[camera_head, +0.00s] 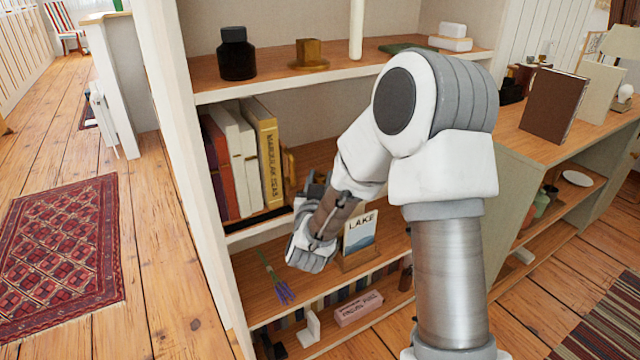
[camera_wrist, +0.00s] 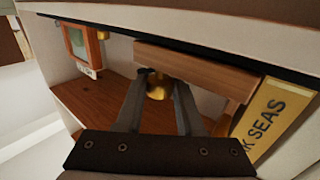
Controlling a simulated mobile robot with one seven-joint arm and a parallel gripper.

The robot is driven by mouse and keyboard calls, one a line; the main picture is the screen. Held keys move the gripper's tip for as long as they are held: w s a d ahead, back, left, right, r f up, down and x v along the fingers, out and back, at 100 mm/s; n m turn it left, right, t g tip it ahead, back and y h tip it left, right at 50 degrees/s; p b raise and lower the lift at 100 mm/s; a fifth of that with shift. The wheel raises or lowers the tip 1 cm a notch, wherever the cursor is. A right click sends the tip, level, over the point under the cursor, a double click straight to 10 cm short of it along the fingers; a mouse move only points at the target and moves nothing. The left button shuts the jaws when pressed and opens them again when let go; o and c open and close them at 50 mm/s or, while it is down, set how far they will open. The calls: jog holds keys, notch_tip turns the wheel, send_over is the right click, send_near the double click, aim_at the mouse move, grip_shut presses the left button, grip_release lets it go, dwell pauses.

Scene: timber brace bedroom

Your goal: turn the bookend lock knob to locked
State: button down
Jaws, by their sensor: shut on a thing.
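The brass lock knob (camera_wrist: 158,90) sits on the wooden bookend (camera_wrist: 205,72) in the wrist view. My gripper (camera_wrist: 162,82) has one finger on each side of the knob and is shut on it. The knob's marking and turn angle cannot be read. In the head view the bookend (camera_head: 289,165) shows as a small brown piece right of the yellow book (camera_head: 267,150). My gripper (camera_head: 304,192) is in front of the shelf there, and my wrist hides the knob. The yellow book also shows at the right of the wrist view (camera_wrist: 275,112).
White and red books (camera_head: 222,165) stand left of the yellow one. A dark jar (camera_head: 236,55) and a brass piece (camera_head: 310,54) are on the shelf above. A LAKE card (camera_head: 360,232) and lavender (camera_head: 282,291) are below. A framed item (camera_wrist: 78,45) is upper left in the wrist view.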

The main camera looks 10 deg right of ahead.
jog(key=shift+m+g+h, duration=0.3)
jog(key=shift+m+h, duration=0.1)
jog(key=shift+h, duration=0.2)
jog(key=c, duration=0.5)
grip_release()
jog(key=shift+p+v, duration=5.8)
jog(key=shift+v, duration=2.85)
jog(key=shift+d, duration=0.15)
jog(key=shift+c, duration=0.2)
